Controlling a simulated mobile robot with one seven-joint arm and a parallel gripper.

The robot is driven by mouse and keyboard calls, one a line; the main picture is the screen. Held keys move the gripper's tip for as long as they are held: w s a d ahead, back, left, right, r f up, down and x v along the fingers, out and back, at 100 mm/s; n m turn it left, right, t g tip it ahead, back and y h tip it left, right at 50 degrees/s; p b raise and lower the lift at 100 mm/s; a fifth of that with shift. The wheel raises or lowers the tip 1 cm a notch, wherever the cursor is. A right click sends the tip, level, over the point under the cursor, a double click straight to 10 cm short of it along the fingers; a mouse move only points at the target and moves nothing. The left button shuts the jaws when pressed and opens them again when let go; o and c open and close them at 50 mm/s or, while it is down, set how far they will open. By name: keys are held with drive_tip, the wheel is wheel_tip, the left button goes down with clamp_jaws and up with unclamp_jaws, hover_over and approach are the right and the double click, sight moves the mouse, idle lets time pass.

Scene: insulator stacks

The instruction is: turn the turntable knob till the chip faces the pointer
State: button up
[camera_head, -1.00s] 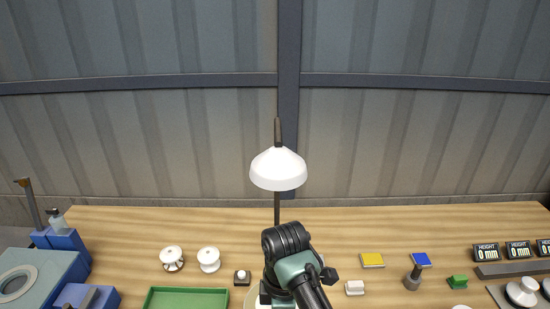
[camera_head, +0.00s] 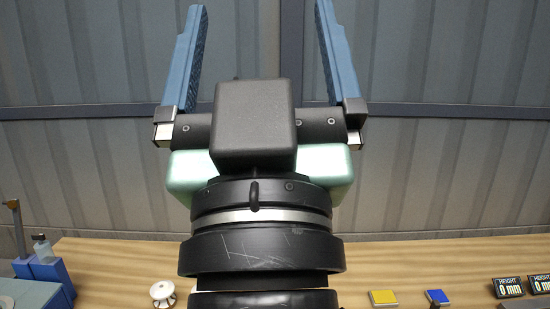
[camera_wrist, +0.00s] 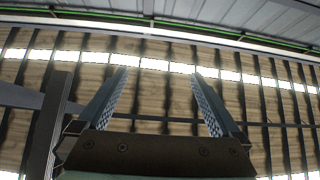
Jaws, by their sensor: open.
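My gripper (camera_head: 262,70) is raised high in front of the head camera, with its two blue fingers spread wide and pointing up. Nothing is between the fingers. In the wrist view my gripper (camera_wrist: 160,95) is also open and empty, facing the roof. The turntable, its knob, the chip and the pointer cannot be made out; my arm covers the middle of the table in the head view.
The wooden table (camera_head: 405,258) shows at both sides of my arm. A white insulator (camera_head: 162,293) stands at left, near blue equipment (camera_head: 45,272). A yellow block (camera_head: 383,298), a blue-topped piece (camera_head: 438,297) and height displays (camera_head: 508,287) are at right. Corrugated wall (camera_head: 450,170) stands behind.

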drive_tip(key=shift+s+d+r+m+t+h, duration=0.25)
drive_tip(key=shift+s+d+m, duration=0.05)
drive_tip(key=shift+s, duration=0.3)
drive_tip(key=shift+s+d+r+m+t+h, duration=0.2)
drive_tip(key=shift+s+d+m+t+h, duration=0.1)
drive_tip(key=shift+s, duration=0.3)
